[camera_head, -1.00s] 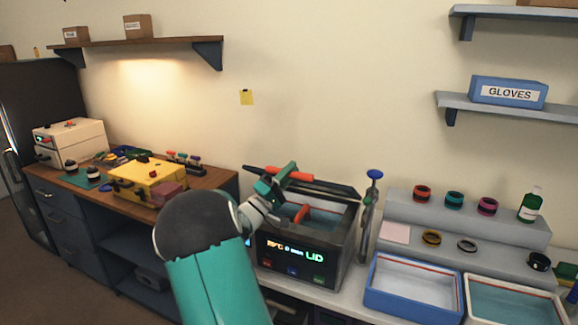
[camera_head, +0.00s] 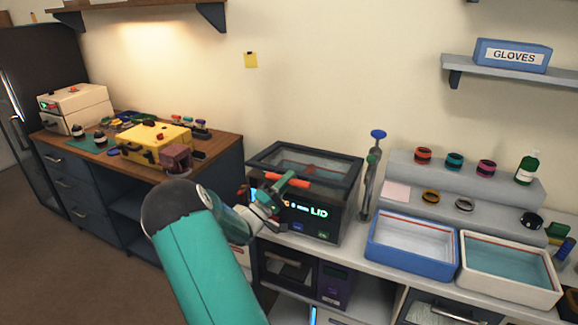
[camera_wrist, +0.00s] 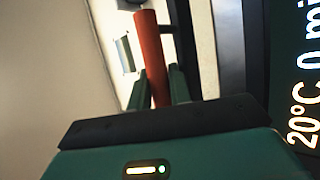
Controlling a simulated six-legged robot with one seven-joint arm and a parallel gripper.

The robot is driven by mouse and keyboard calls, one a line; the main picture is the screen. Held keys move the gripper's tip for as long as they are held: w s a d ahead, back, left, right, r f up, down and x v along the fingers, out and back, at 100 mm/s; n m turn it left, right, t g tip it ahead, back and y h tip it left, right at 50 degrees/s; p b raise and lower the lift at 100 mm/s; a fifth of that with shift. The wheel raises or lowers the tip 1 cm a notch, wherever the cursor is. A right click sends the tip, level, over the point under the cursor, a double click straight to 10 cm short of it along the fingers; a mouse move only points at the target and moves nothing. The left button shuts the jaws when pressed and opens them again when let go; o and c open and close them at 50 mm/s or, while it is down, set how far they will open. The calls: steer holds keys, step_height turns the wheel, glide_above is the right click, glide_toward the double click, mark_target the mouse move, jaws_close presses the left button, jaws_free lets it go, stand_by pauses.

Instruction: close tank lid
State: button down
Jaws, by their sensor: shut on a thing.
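The tank (camera_head: 336,222) is a dark box with a lit front display reading "LID". Its lid (camera_head: 312,162) has a dark frame and a clear pane, and it lies down over the tank top. A red-orange bar handle (camera_head: 287,180) is at the lid's front edge. My gripper (camera_head: 277,186) is at the front of the tank, shut on this handle. The wrist view shows the handle (camera_wrist: 151,55) between the green fingers, with the display text at the right. I cannot tell whether the lid's front edge is fully seated.
A blue tray (camera_head: 378,252) and a white tray (camera_head: 478,281) stand right of the tank. A grey tool with a blue knob (camera_head: 377,135) stands close beside it. A stepped shelf (camera_head: 400,180) holds several rings. A yellow case (camera_head: 150,145) is on the wooden bench at left.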

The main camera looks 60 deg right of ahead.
steer(key=shift+m+g+h, duration=0.4)
steer(key=shift+m+g, duration=0.4)
steer(key=shift+a+f, duration=0.2)
steer(key=shift+f, duration=0.9)
steer(key=shift+a+f, duration=0.15)
steer(key=shift+f, duration=0.9)
steer(key=shift+f, duration=0.15)
steer(key=c, duration=1.6)
jaws_free()
steer(key=shift+o, duration=0.2)
steer(key=v, duration=1.3)
steer(key=shift+a+f, duration=0.25)
steer(key=shift+w, duration=0.1)
